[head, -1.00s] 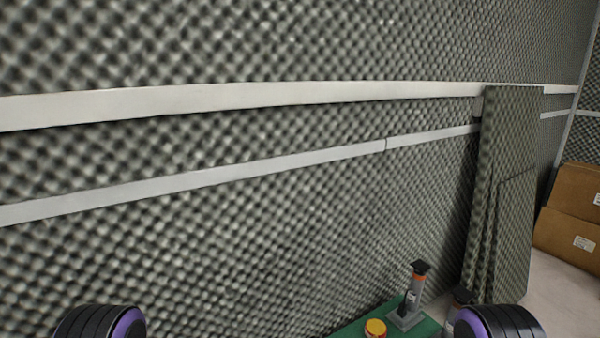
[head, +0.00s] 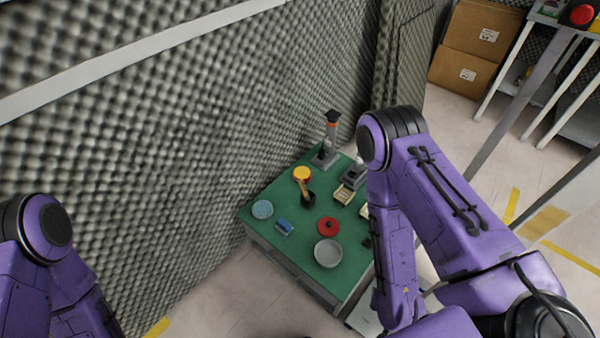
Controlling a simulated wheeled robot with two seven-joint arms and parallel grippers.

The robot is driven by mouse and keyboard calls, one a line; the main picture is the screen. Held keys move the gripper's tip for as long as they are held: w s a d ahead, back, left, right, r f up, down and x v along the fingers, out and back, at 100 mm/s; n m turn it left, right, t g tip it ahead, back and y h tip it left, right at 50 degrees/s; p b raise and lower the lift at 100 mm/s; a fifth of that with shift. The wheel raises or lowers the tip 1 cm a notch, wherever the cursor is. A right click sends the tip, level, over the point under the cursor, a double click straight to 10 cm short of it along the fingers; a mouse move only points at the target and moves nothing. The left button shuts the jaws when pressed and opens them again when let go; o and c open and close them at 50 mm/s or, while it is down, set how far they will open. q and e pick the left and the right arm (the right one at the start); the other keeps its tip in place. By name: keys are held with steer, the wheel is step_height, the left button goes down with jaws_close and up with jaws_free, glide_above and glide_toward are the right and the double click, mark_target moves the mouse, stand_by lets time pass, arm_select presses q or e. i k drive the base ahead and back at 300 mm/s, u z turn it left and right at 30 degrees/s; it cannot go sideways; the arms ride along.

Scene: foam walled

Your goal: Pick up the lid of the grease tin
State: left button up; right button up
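A red round disc with a small dark knob (head: 328,227) lies on the green-topped table (head: 262,226); it looks like the lid. Just in front of it is a grey round shallow tin or dish (head: 328,254), apart from or very near the disc; I cannot tell which. A pale blue round piece (head: 262,209) lies at the table's left corner. My purple arms show at the left and right, but neither gripper is in view.
A blue block (head: 284,227), a yellow-topped item (head: 302,174) and an upright grey tool with an orange band (head: 328,142) stand on the table. The foam wall (head: 170,150) runs along its far left side. My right arm hides its right side. Cardboard boxes (head: 478,45) stand behind.

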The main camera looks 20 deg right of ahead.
mark_target(328, 226)
steer(key=z, duration=0.95)
steer(key=k, duration=0.6)
steer(key=u, duration=0.75)
steer(key=i, duration=1.1)
steer(key=z, duration=0.65)
